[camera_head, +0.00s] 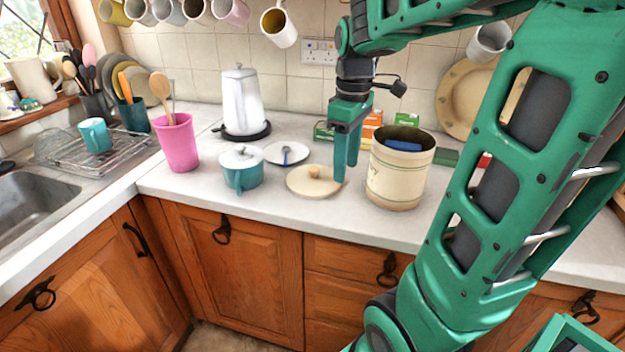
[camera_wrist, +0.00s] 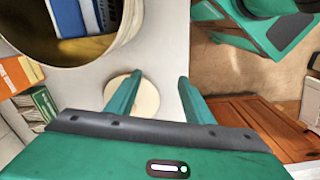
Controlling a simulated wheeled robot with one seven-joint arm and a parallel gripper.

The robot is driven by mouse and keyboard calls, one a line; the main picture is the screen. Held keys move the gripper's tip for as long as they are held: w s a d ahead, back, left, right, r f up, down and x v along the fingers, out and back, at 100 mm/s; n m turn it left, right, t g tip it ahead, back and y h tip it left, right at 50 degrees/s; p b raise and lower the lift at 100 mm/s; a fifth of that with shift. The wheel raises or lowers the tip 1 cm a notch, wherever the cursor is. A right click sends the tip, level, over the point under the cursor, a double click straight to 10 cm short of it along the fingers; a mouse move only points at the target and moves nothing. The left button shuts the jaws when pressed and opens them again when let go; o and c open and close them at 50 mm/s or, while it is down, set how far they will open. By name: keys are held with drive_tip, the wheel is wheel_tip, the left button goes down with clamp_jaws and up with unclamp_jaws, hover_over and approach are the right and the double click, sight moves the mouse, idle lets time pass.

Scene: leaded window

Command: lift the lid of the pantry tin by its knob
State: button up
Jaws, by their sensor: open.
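The pantry tin (camera_head: 398,182) is cream with green bands and stands open on the counter. Blue and white contents show inside it, and its open rim fills the upper left of the wrist view. The round cream lid (camera_head: 300,184) lies flat on the counter left of the tin, its tan knob (camera_head: 314,171) upward. My gripper (camera_head: 346,174) is open and empty, pointing down between lid and tin, near the lid's right edge. In the wrist view, one finger covers part of the lid (camera_wrist: 150,98) and the knob cannot be made out.
A teal lidded pot (camera_head: 241,176), a saucer (camera_head: 288,153) with a spoon, and a white kettle (camera_head: 243,105) stand left of and behind the lid. A pink tumbler (camera_head: 176,143) is further left. Small boxes (camera_head: 372,122) stand behind my gripper. Counter in front of the lid is clear.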

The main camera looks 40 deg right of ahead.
sight(313, 168)
drive_tip(key=w+r+n, duration=0.2)
drive_tip(key=w+n, duration=0.7)
drive_tip(key=w, duration=0.4)
drive_tip(key=shift+n, duration=0.3)
wheel_tip(313, 168, down, 10)
drive_tip(key=shift+d+f, duration=0.15)
drive_tip(key=shift+f, duration=0.05)
drive_tip(key=c, duration=1.1)
